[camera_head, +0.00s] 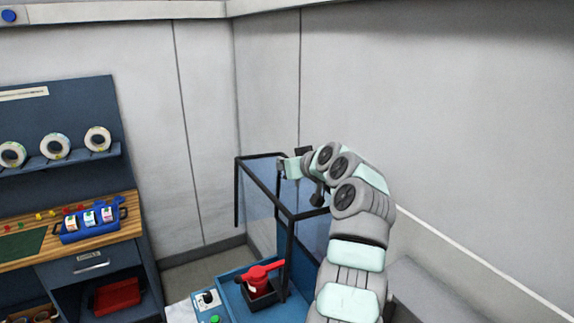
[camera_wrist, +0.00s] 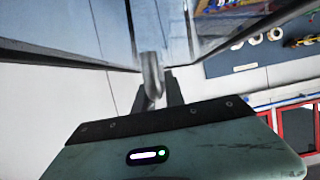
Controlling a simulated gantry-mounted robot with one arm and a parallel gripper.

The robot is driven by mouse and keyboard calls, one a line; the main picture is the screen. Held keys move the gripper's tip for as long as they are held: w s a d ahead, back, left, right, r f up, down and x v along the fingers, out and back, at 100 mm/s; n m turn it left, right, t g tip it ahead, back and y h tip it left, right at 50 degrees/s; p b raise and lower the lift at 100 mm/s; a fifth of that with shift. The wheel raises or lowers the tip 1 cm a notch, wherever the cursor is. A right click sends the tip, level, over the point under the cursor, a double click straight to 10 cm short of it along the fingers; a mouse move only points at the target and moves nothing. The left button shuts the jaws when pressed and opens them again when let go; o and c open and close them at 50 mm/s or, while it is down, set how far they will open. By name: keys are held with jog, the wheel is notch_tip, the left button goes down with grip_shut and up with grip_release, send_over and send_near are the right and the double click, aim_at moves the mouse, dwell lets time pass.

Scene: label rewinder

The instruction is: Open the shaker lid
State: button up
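The shaker appears to be the clear box with a black frame (camera_head: 291,255) on the blue machine. Its top edge and bluish panes show left of my arm. I cannot tell surely which pane is the lid, or how far it stands open. My gripper (camera_head: 285,168) is at the far upper edge of the frame; its fingertips are hard to make out there. In the wrist view two dark fingers (camera_wrist: 158,88) point away from me with a grey rounded bar (camera_wrist: 152,72) between them, perhaps a handle. I cannot tell whether they clamp it.
A red part (camera_head: 262,276) sits in a dark holder on the blue machine top (camera_head: 234,293), beside a panel with a knob and green button (camera_head: 214,319). A workbench (camera_head: 120,235) with label rolls and a blue tray is at left. Grey walls stand close behind the frame.

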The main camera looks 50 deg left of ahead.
jog(key=o, duration=0.4)
jog(key=shift+c, duration=0.2)
notch_tip(320, 180, up, 4)
jog(key=b, duration=0.2)
send_over(307, 193)
jog(key=shift+r, duration=0.1)
dwell(0.3)
